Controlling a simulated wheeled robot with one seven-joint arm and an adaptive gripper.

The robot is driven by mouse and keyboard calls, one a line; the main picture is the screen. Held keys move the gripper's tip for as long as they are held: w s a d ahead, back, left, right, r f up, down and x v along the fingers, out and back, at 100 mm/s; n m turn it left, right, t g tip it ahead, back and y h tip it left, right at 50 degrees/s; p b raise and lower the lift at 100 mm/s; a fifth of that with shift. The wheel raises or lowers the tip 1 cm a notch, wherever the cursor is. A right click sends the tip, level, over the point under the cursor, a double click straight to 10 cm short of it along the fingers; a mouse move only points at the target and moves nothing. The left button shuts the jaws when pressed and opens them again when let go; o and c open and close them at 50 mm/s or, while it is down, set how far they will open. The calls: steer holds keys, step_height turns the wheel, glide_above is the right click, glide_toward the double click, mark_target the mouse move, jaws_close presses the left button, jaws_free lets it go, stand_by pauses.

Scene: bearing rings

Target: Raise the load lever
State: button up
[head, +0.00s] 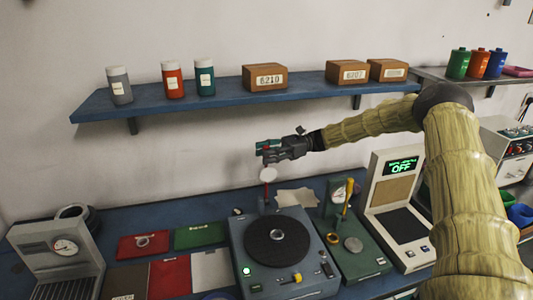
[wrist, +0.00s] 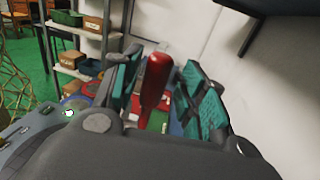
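The load lever appears to be the red-handled lever (head: 266,191) at the back of the grey-blue turntable machine (head: 243,258). A pale round disc sits along it below my gripper. My gripper (head: 268,148) is above the back of this machine, its teal fingers pointing left. In the wrist view, the red handle (wrist: 154,88) stands between the two teal fingers (wrist: 160,98), with a narrow gap seeming to show on each side. The fingers look open around it.
A blue shelf (head: 215,101) with jars and wooden boxes runs along the wall behind my gripper. To the right stand a green device (head: 362,263) with a yellow lever and a display unit (head: 397,165) reading OFF. Red and green mats and a gauge box (head: 50,243) lie left.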

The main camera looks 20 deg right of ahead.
steer(key=shift+s+r, duration=0.1)
steer(key=shift+d, duration=0.15)
steer(key=d, duration=1.1)
steer(key=shift+d, duration=0.4)
steer(key=shift+d, duration=0.1)
